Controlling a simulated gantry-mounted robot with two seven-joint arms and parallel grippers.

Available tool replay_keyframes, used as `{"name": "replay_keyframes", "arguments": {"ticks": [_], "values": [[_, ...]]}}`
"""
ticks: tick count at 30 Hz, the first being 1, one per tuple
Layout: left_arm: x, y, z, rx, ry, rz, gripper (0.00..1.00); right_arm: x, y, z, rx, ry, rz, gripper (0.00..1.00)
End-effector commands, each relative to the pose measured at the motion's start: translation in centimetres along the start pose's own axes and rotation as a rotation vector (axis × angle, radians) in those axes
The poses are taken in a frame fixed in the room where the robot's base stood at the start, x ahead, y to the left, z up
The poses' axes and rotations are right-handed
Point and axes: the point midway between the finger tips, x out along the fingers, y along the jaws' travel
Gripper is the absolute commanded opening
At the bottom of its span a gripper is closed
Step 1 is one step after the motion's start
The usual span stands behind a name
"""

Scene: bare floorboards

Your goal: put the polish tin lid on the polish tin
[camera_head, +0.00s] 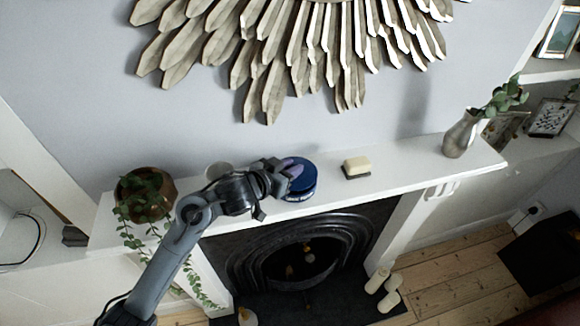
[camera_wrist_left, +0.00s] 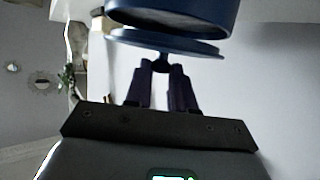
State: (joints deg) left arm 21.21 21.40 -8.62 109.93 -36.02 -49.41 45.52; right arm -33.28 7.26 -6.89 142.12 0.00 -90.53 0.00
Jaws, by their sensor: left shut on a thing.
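The dark blue polish tin (camera_head: 301,198) stands on the white mantel shelf, mostly covered in the head view by the blue lid (camera_head: 304,180) above it. My left gripper (camera_head: 292,167) is shut on the small knob on the lid. In the left wrist view, the gripper (camera_wrist_left: 161,75) grips the knob, and the lid (camera_wrist_left: 165,42) lies between the fingers and the round tin (camera_wrist_left: 185,15). There the lid sits slightly to the left of the tin. My right gripper is not in view.
On the mantel (camera_head: 400,167) a block brush (camera_head: 356,167) stands right of the tin, and a metal vase (camera_head: 462,135) farther right. A trailing plant (camera_head: 146,196) stands at the left. A pale round object (camera_head: 218,171) is partly behind my arm. A wooden sunburst (camera_head: 290,50) hangs above.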

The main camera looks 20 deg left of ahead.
Motion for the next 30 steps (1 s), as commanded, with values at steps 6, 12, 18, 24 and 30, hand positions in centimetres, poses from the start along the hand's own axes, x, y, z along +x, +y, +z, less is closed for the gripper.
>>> {"name": "replay_keyframes", "arguments": {"ticks": [6, 12, 18, 24, 30], "values": [[0.01, -0.01, 0.00, 0.000, 0.000, 0.000, 0.00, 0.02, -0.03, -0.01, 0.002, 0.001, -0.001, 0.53], [0.00, -0.01, -0.03, 0.000, 0.000, 0.000, 0.00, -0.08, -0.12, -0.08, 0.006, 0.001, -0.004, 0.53], [0.02, -0.03, 0.02, 0.000, 0.000, -0.001, 0.00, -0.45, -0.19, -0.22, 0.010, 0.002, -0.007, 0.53], [0.07, -0.03, 0.12, 0.001, 0.001, -0.001, 0.00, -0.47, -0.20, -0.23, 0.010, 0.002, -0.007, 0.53], [0.08, -0.02, 0.14, 0.001, 0.000, 0.000, 0.00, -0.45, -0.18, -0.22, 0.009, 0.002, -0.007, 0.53]]}}
